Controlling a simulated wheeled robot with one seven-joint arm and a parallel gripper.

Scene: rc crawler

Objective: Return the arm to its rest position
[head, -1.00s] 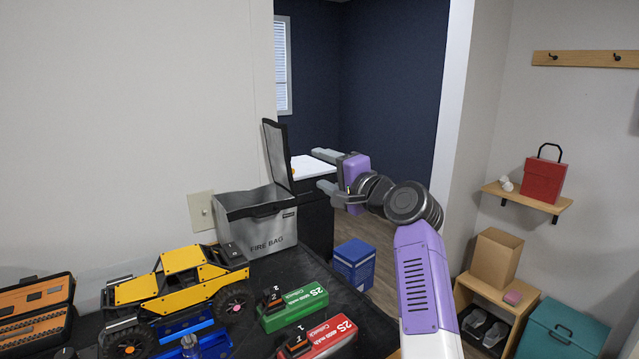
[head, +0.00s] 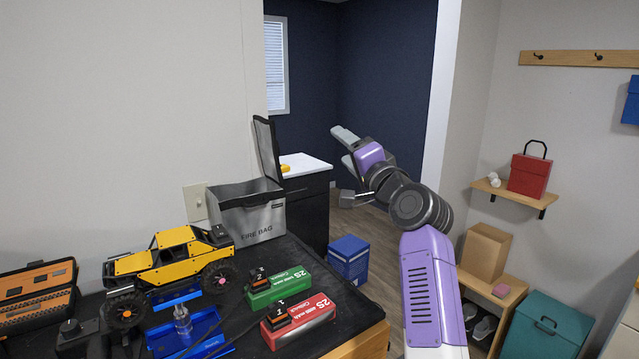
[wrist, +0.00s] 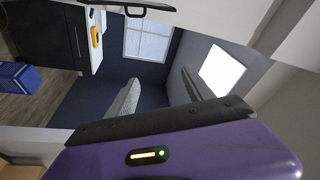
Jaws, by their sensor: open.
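My gripper (head: 345,150) is at the end of my purple and grey arm, raised in the air in the head view. Its two fingers are apart with nothing between them, and they point up and to the left. In the wrist view my gripper (wrist: 160,95) also shows its two grey fingers spread, with the window and dark blue wall beyond. The gripper is right of the open fire bag (head: 250,212) and touches nothing.
A yellow crawler (head: 170,260), a green battery pack (head: 280,286) and a red battery pack (head: 300,320) are on the black table mat. A white-topped cabinet (head: 306,205) and blue box (head: 349,258) stand behind. Shelves with a red case (head: 530,174) are at right.

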